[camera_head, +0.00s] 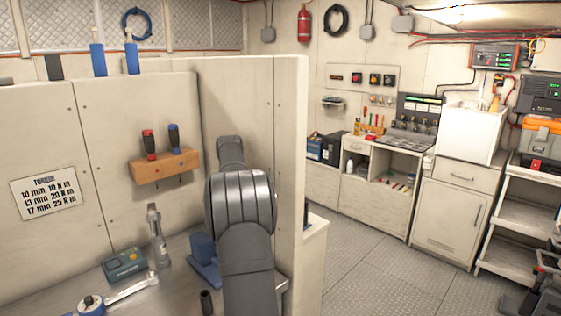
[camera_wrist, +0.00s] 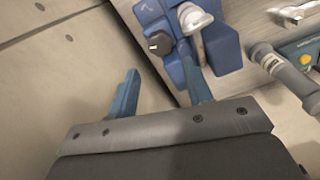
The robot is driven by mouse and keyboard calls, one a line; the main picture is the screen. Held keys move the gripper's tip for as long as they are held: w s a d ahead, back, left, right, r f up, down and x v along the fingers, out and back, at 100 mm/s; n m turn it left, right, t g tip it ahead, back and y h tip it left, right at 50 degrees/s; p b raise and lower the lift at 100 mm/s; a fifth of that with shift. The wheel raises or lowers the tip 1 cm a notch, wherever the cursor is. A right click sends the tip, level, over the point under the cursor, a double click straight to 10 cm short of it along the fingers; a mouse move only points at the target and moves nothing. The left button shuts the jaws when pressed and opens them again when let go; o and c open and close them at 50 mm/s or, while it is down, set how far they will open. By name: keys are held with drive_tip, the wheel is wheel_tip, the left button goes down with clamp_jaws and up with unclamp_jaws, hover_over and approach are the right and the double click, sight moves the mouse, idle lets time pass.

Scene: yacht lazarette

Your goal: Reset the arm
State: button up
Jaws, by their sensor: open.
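My arm (camera_head: 240,205) rises in the middle of the head view and hides my gripper there. In the wrist view my gripper (camera_wrist: 158,62) is open, with its two blue-grey fingers apart and nothing between them. The right finger overlaps the edge of a blue block (camera_wrist: 228,50) in the picture; I cannot tell whether they touch. A dark knob (camera_wrist: 158,43) and a pale metal part (camera_wrist: 190,20) show at the block. The blue block also shows in the head view (camera_head: 203,262), partly behind my arm.
The bench carries a torque wrench (camera_head: 130,289), an upright grey tool (camera_head: 157,235), a blue-yellow meter (camera_head: 124,264) and a dark socket (camera_head: 206,301). A wooden rack (camera_head: 165,167) holds two screwdrivers. A panel edge (camera_head: 291,180) stands close right of my arm.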

wheel_tip(320, 180, up, 9)
wheel_tip(320, 180, down, 13)
drive_tip(key=shift+r, duration=0.1)
idle(0.4)
